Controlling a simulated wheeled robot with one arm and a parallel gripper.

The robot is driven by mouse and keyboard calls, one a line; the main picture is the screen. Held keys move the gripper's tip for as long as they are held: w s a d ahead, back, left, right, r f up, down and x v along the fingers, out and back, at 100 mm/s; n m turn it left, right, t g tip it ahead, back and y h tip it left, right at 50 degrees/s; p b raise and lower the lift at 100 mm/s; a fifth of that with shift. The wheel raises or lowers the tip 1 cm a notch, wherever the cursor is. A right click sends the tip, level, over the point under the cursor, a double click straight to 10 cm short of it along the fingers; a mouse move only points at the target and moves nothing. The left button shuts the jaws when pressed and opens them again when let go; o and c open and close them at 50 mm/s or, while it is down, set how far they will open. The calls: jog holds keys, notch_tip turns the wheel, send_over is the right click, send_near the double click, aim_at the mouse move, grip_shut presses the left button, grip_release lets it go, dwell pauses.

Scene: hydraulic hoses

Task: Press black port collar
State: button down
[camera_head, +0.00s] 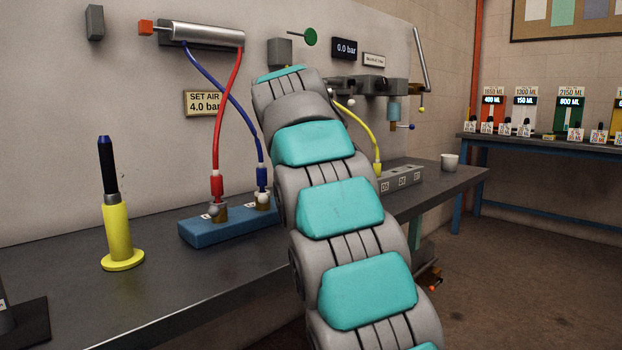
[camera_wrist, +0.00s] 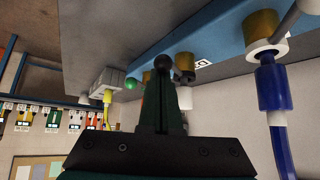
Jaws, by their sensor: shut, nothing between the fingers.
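In the wrist view, tilted so the bench is at the top, a brass port with a dark, apparently black collar (camera_wrist: 185,73) sits on the blue block (camera_wrist: 205,35). My gripper (camera_wrist: 163,64) is shut and empty, its rounded dark tips just left of that collar in the picture. I cannot tell whether they touch it. In the head view my arm hides the gripper and the black collar. The blue block (camera_head: 205,231) shows there left of my arm.
The neighbouring port (camera_wrist: 262,30) has a white collar and a blue hose plug (camera_wrist: 272,88). In the head view, red (camera_head: 217,187) and blue (camera_head: 262,177) plugs stand on the block. A yellow stand (camera_head: 117,232) is left; a grey block (camera_head: 402,178) and cup (camera_head: 450,161) are right.

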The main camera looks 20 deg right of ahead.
jog(key=shift+w+d, duration=0.1)
jog(key=shift+w, duration=0.05)
jog(key=shift+w+d+p, duration=0.35)
jog(key=shift+w+p, duration=0.2)
jog(key=shift+d, duration=0.1)
